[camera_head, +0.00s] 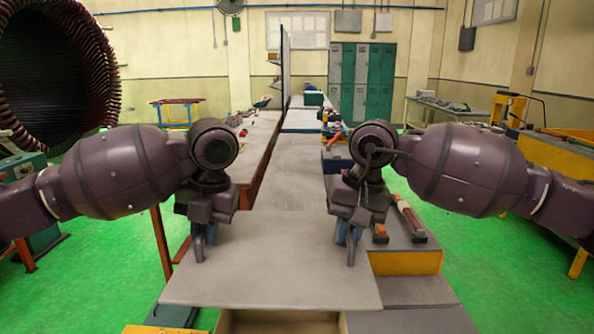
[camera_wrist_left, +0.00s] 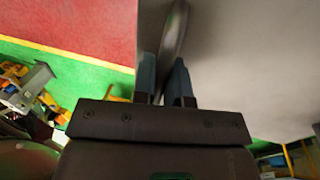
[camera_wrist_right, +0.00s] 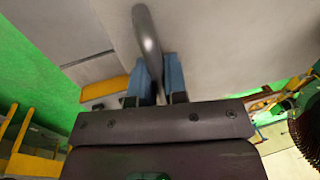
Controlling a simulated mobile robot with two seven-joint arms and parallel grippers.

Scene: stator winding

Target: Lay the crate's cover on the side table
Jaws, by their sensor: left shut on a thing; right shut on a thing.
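The crate's cover (camera_head: 270,280) is a flat grey panel with two upright handles, level in front of me in the head view. My left gripper (camera_head: 203,240) points down and is shut on its left handle; the handle (camera_wrist_left: 174,40) stands between the blue fingers in the left wrist view. My right gripper (camera_head: 347,240) is shut on the right handle (camera_wrist_right: 147,35). Part of the wooden crate (camera_head: 280,323) shows below the cover's near edge; the cover hides the rest. I cannot tell the gap between them, nor which surface is the side table.
A yellow-sided block with a grey top (camera_head: 408,262) stands right of the cover, bearing tools with red-brown parts. A grey surface (camera_head: 415,321) lies at the lower right. A long bench (camera_head: 255,150) stands behind on the left. Green floor is open on both sides.

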